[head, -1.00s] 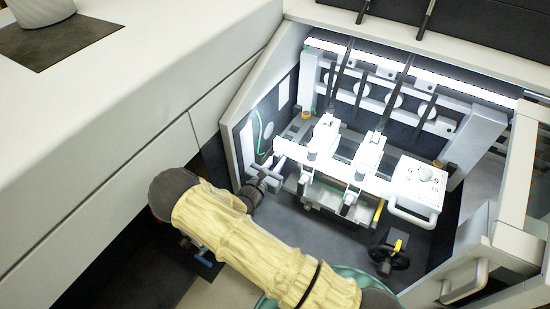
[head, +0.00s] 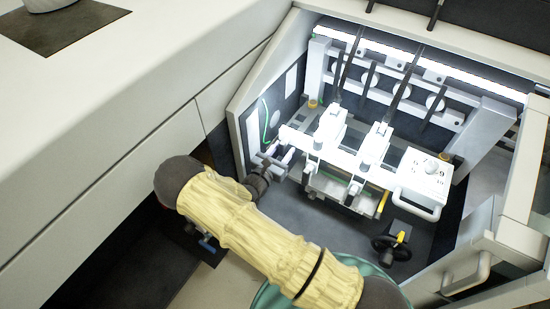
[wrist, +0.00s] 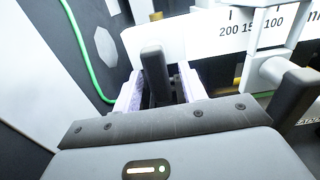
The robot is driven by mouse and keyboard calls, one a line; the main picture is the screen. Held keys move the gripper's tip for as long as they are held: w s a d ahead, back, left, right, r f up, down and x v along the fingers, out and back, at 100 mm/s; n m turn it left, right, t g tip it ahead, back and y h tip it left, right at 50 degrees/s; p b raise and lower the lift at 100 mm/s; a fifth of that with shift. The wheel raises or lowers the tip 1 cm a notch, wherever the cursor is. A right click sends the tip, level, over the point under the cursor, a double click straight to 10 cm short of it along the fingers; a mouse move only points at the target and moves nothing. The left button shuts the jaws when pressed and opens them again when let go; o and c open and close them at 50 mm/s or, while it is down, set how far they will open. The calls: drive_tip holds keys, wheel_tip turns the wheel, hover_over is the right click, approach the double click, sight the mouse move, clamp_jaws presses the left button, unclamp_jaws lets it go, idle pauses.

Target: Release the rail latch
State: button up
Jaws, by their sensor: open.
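A dark grey upright lever (wrist: 155,72), which looks like the rail latch, stands in the middle of the wrist view. The white rail (wrist: 240,22) with a printed number scale runs behind it to the right; it also shows in the head view (head: 345,163). My gripper (wrist: 160,88) is open, with one pale finger on each side of the lever. The lever appears between the fingers; I cannot tell whether they touch it. In the head view my gripper (head: 270,163) is at the rail's left end, small and partly hidden by my wrist.
A green cable (wrist: 82,50) hangs on the left wall beside my gripper. A dark, out-of-focus bar (wrist: 293,100) stands close on the right. In the head view a black handwheel (head: 390,248) and a white handled box (head: 420,180) are at the right.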

drive_tip(key=b+v, duration=0.1)
drive_tip(key=v, duration=1.6)
drive_tip(key=shift+s, duration=0.2)
drive_tip(key=s+d+r+m+g+p, duration=0.3)
drive_tip(key=d+r+m+g, duration=0.3)
drive_tip(key=d+m+g, duration=0.2)
drive_tip(key=s+d+r+m+g+p, duration=0.3)
drive_tip(key=d+r+m+g, duration=0.2)
drive_tip(key=d+m+g, duration=0.2)
drive_tip(key=s+d+r+m+t+y+p, duration=0.1)
drive_tip(key=d+r+m+y+p, duration=0.1)
drive_tip(key=r+m+y, duration=0.3)
drive_tip(key=s+d+r+m+t+y+p, duration=0.1)
drive_tip(key=d+r+m+y+p, duration=0.2)
drive_tip(key=r+m, duration=0.6)
wheel_tip(320, 180, up, 4)
drive_tip(key=shift+s+f+t+y+p, duration=0.1)
drive_tip(key=shift+s+t+y+p, duration=0.2)
drive_tip(key=shift+y, duration=0.7)
